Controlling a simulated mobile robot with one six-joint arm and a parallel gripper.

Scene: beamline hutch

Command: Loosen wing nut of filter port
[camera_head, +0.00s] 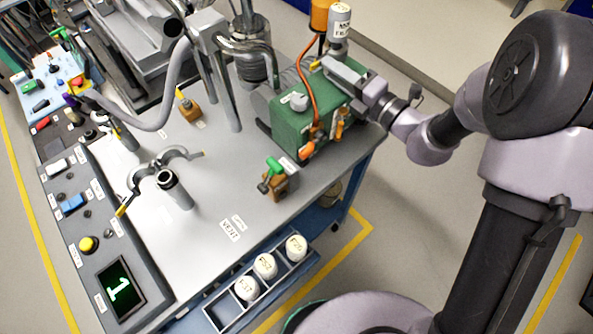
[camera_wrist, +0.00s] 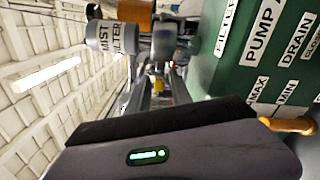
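The green pump (camera_head: 310,118) stands at the right end of the grey table. Its green side fills the right of the wrist view, with a FILTER label (camera_wrist: 226,28). My gripper (camera_head: 338,72) reaches from the right to the top back of the pump, just below the white mist filter (camera_head: 339,21). The mist filter shows at upper left in the wrist view (camera_wrist: 110,37). A small yellow part (camera_wrist: 160,86) lies ahead of my gripper; I cannot tell if it is the wing nut. The wing nut is not clearly visible, and the fingers' opening and any contact are unclear.
An orange cable (camera_head: 304,75) arches over the pump. A grey vertical pipe (camera_head: 222,80) stands to its left. A tray (camera_head: 222,309) with white labelled cups hangs at the table front.

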